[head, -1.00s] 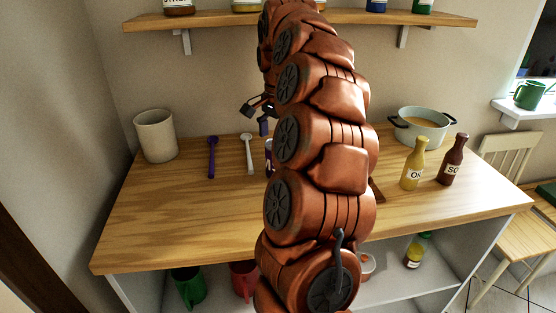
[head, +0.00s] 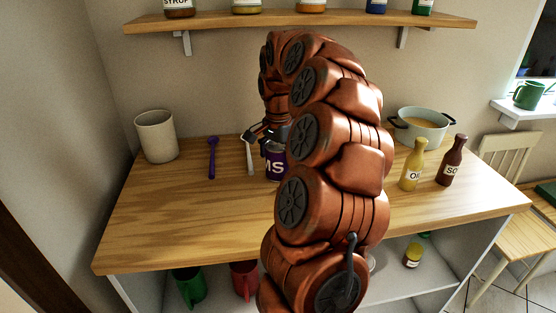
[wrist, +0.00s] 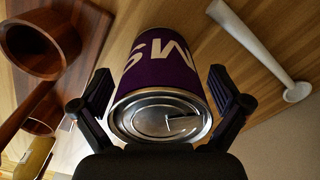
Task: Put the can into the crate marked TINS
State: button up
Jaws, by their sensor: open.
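A purple can (head: 276,166) with pale lettering stands on the wooden counter, partly hidden in the head view by my arm and gripper. In the wrist view the can (wrist: 165,75) lies between the two fingers, its silver lid facing the camera. My gripper (wrist: 163,97) is open, with one finger on each side of the can and a gap beside each. In the head view my gripper (head: 266,136) is at the can's top. I see no crate marked TINS in these frames.
A purple spoon (head: 212,158) and a white spoon (head: 249,157) lie left of the can. A beige crock (head: 155,136) stands at the left. A pot (head: 420,126) and two bottles, yellow (head: 412,165) and brown (head: 452,162), stand right. A brown wooden vessel (wrist: 40,40) is near the can.

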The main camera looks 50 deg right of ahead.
jog(key=shift+c, duration=0.4)
jog(key=c, duration=1.1)
